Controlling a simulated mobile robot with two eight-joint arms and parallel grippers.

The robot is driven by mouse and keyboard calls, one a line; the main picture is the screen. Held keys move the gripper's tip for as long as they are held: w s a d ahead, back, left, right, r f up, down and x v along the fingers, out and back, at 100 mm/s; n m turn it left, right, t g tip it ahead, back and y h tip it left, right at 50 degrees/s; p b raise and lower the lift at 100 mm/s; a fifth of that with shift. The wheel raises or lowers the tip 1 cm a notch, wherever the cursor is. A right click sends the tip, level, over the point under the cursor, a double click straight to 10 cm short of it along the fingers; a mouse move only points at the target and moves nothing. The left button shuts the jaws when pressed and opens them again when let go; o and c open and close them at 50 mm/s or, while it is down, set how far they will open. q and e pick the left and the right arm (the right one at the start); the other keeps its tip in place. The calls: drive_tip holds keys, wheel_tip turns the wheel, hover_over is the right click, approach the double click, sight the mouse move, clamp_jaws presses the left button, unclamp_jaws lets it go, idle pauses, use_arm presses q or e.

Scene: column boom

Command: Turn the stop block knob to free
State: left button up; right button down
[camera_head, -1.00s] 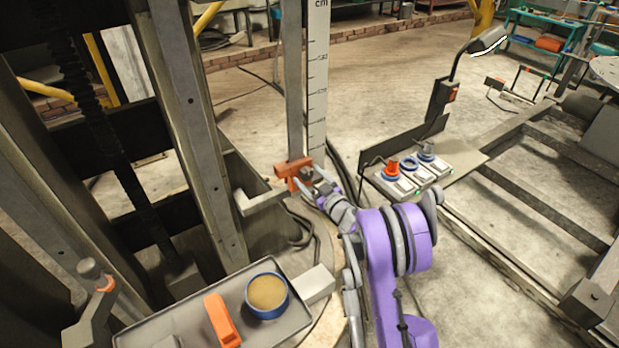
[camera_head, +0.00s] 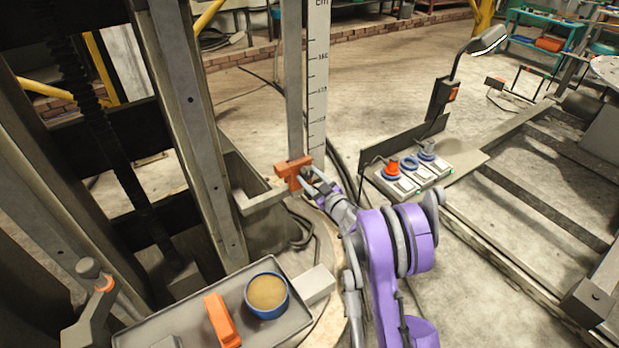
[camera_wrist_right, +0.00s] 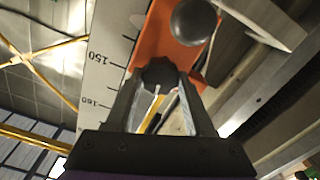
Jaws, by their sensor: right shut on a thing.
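The orange stop block (camera_head: 291,171) sits on the upright post beside the white centimetre scale. In the right wrist view the orange block (camera_wrist_right: 172,38) fills the upper middle, with a grey ball (camera_wrist_right: 193,20) on it. The dark lobed knob (camera_wrist_right: 158,73) is on the block's near face. My right gripper (camera_head: 308,176) reaches the block from the right. In the wrist view its two fingers (camera_wrist_right: 159,90) are shut on the knob, one on each side. The knob's marking cannot be read. My left gripper is not in view.
The scale (camera_head: 318,80) stands just right of the post. A control box (camera_head: 408,180) with red and blue knobs is further right. A grey tray (camera_head: 190,318) with an orange object and a blue-rimmed tin is at the lower left. A grey ledge (camera_head: 262,200) lies just left of the block.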

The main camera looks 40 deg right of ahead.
drive_tip(key=n, duration=0.3)
drive_tip(key=shift+n+b, duration=0.3)
drive_tip(key=shift+b, duration=0.1)
drive_tip(key=n, duration=0.4)
drive_tip(key=shift+b, duration=0.3)
drive_tip(key=n, duration=0.4)
drive_tip(key=shift+a+n, duration=0.1)
drive_tip(key=shift+n, duration=1.8)
drive_tip(key=shift+f, duration=0.1)
drive_tip(key=shift+c, duration=1.3)
unclamp_jaws()
